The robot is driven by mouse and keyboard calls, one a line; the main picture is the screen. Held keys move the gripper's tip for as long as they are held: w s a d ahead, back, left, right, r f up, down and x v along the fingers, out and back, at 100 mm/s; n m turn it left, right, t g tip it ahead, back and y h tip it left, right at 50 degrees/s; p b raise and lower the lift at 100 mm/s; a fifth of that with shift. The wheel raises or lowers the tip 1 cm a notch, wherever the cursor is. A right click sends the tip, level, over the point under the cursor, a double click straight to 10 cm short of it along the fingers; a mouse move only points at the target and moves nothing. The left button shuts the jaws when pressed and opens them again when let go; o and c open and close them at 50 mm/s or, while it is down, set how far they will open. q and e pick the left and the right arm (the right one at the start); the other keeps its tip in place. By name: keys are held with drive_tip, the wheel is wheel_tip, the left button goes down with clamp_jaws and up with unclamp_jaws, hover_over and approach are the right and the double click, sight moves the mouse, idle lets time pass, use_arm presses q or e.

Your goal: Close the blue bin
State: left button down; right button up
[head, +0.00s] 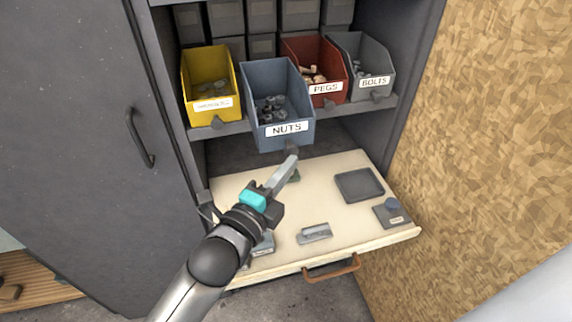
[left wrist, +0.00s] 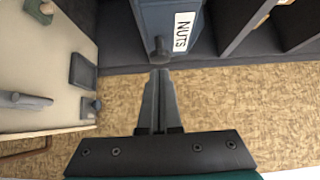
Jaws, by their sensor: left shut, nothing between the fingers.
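The blue bin (head: 280,100), labelled NUTS and holding several nuts, sits on the cabinet shelf. It sticks out further over the shelf's front edge than the bins beside it. In the left wrist view the blue bin (left wrist: 165,20) is at the top, with a dark knob (left wrist: 160,48) at its front. My left gripper (head: 292,162) is shut and empty, its fingertips just below the bin's front. In the left wrist view the fingertips (left wrist: 159,72) are close to the knob; I cannot tell if they touch. My right gripper is not in view.
A yellow bin (head: 208,80), a red bin (head: 316,65) and a grey bin (head: 362,62) flank the blue one. Below, a pulled-out board (head: 335,220) holds small items. A cabinet door (head: 80,120) stands left and a chipboard wall (head: 500,130) right.

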use_arm(q)
drive_tip(key=shift+w+a, duration=0.15)
drive_tip(key=shift+w, duration=0.2)
